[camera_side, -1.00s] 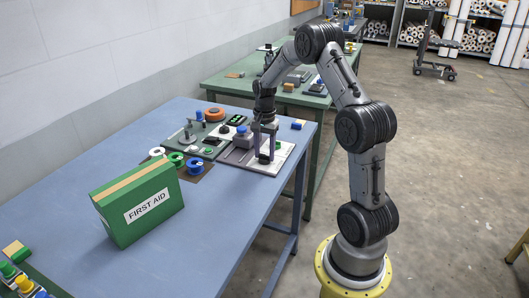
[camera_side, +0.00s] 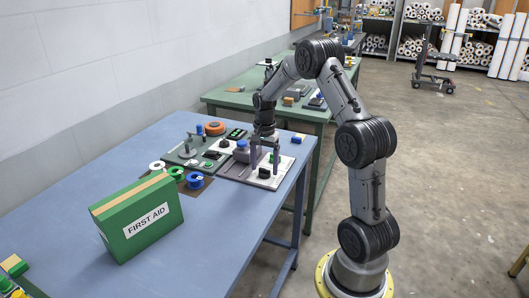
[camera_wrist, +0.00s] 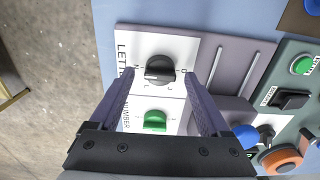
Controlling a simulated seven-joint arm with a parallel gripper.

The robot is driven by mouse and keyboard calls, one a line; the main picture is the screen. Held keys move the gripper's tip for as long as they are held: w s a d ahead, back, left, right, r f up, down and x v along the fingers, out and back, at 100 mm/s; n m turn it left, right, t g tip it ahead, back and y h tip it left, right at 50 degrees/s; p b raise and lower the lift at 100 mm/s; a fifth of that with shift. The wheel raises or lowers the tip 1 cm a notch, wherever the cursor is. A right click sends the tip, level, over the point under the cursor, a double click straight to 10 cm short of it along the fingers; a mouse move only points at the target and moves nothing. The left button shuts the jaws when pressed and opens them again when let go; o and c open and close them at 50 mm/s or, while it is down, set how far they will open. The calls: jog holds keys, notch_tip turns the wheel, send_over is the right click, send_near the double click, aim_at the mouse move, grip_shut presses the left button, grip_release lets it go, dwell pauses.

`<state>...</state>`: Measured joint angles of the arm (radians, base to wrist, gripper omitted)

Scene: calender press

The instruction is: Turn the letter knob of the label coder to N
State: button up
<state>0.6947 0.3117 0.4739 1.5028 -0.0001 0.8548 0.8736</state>
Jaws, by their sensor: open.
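The label coder is a white panel (camera_wrist: 178,46) on a grey-lilac base. Its black letter knob (camera_wrist: 159,70) sits in a ring of letters, several partly hidden; the knob's bar lies roughly across the picture. I cannot read its setting surely. A green number knob (camera_wrist: 154,121) is beside it. My gripper (camera_wrist: 159,77) is open and empty, with one finger on each side of the letter knob in the wrist view, apart from it. In the side view my gripper (camera_side: 264,160) is over the coder, with the letter knob (camera_side: 264,172) near its fingertips.

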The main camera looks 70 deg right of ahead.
aim_at(265, 169)
notch_tip(265, 169, up, 13)
jog(key=shift+r, duration=0.2)
dwell(0.4)
jog(key=s+a+r+n+t+h, duration=0.1)
jog(key=a+r+n+t, duration=0.15)
jog(key=a+r, duration=0.5)
jog(key=s+a+r+n+t, duration=0.1)
jog(key=a+r+n, duration=0.25)
jog(key=a, duration=0.65)
jog(key=s+a+n+t, duration=0.1)
jog(key=s+a+n, duration=0.4)
jog(key=s+a, duration=0.35)
jog(key=s+a+f+n+t+y, duration=0.1)
jog(key=s+a+f+n, duration=0.1)
jog(key=s+f+n, duration=0.5)
jog(key=shift+s+a, duration=0.15)
jog(key=shift+a, duration=0.1)
